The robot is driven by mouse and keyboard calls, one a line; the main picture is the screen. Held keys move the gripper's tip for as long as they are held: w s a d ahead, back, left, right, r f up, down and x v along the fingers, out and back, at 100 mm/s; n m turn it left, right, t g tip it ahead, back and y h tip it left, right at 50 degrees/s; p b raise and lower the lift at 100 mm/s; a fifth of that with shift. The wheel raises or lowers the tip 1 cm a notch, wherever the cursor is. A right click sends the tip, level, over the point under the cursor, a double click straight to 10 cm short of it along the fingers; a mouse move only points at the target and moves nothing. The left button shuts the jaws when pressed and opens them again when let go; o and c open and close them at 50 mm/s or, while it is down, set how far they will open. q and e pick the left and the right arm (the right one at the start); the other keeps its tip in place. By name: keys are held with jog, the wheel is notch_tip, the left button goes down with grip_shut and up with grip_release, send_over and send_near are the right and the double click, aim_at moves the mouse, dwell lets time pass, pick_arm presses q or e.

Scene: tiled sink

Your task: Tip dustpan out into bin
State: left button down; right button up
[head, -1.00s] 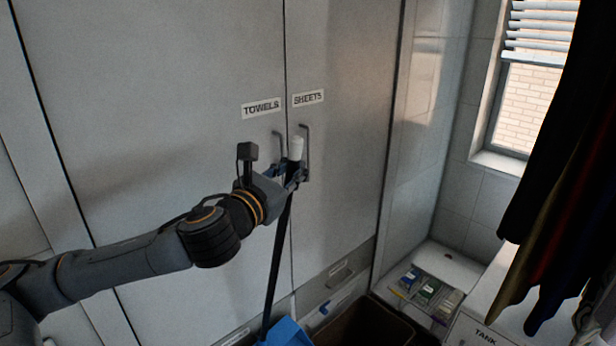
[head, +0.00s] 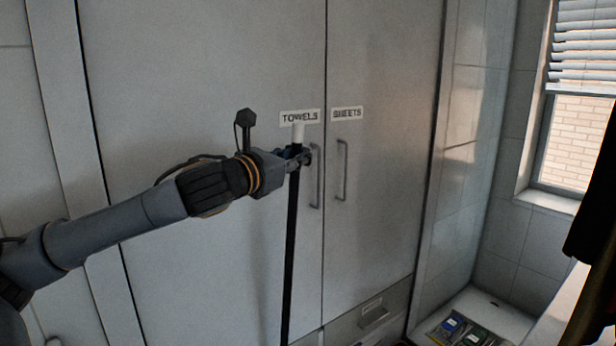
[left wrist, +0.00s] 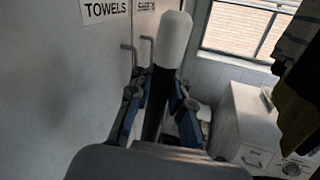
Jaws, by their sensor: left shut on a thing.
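My left gripper (head: 298,157) is shut on the upper part of a long black handle with a white end (head: 298,131). The handle (head: 291,240) hangs nearly upright in front of the cupboard doors, and its lower end is out of the picture. In the left wrist view the white grip (left wrist: 174,40) stands up between the two fingers (left wrist: 158,110). The dustpan's blue pan and the bin are not in either view now. My right gripper does not show.
Tall grey cupboard doors (head: 190,90) with a TOWELS label (head: 300,116), a SHEETS label (head: 347,113) and bar handles (head: 341,170) stand close behind the gripper. A white ledge with small packets (head: 455,328) is at lower right. Dark cloths (head: 595,220) hang at the right edge.

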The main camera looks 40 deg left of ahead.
pick_arm(q)
jog(key=shift+n, duration=0.4)
jog(key=a, duration=0.2)
jog(key=a+b, duration=0.1)
jog(key=a, duration=0.1)
jog(key=a+r+b, duration=0.1)
jog(key=shift+w+a, duration=0.35)
jog(key=shift+a, duration=0.05)
